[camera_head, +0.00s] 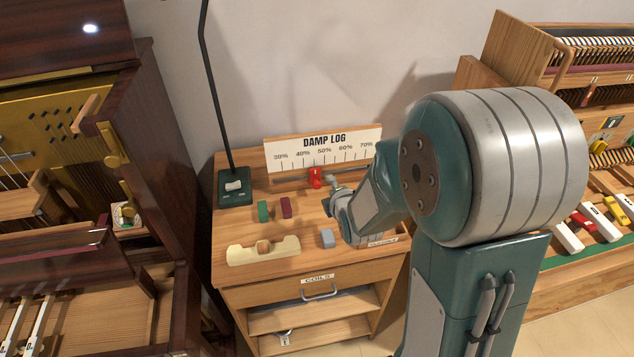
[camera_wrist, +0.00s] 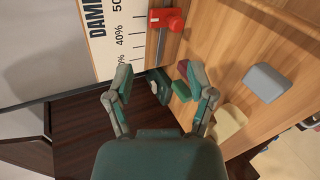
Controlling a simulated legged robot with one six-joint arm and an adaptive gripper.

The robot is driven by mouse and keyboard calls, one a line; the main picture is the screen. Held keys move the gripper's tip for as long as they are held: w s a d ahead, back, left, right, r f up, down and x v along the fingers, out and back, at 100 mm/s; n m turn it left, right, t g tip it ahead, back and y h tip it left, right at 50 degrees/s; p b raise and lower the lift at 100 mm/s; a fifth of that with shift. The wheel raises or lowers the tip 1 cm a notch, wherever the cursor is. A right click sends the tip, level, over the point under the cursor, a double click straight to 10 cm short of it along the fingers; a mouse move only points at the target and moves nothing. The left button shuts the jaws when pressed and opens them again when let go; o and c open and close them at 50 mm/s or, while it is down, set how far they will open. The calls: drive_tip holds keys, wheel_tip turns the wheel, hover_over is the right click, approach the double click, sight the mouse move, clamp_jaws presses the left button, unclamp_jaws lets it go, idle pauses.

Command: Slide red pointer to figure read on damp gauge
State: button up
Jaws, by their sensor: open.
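The red pointer (camera_head: 315,178) sits on a rail under the DAMP LOG scale (camera_head: 322,150), between the 40% and 50% marks. It also shows at the top of the wrist view (camera_wrist: 167,19). My gripper (camera_head: 330,194) is open and empty, just in front of and beside the pointer in the head view. In the wrist view its two fingers (camera_wrist: 160,80) are spread apart, with the pointer beyond them and not between them. A small round dial (camera_head: 123,215), perhaps the damp gauge, sits inside the dark piano at left; its reading is too small to tell.
On the wooden desk (camera_head: 225,220) are a green block (camera_head: 263,211), a maroon block (camera_head: 286,207), a grey block (camera_head: 327,238) and a cream notched holder (camera_head: 263,250). A lamp base (camera_head: 235,187) stands at the back left. A keyboard frame (camera_head: 560,262) stands at right.

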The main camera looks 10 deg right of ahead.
sight(317, 187)
drive_tip(key=f+n, duration=0.2)
drive_tip(key=w+a+f+n+t, duration=0.1)
drive_tip(key=f+n, duration=0.1)
drive_tip(key=f+n+t, duration=0.1)
drive_tip(key=f+n, duration=0.2)
drive_tip(key=shift+w+a+y, duration=0.2)
drive_tip(key=shift+a+y, duration=0.05)
drive_tip(key=shift+y, duration=0.05)
drive_tip(key=x, duration=1)
drive_tip(key=shift+w+d, duration=0.15)
drive_tip(key=shift+w, duration=0.3)
drive_tip(key=shift+d, duration=0.1)
clamp_jaws()
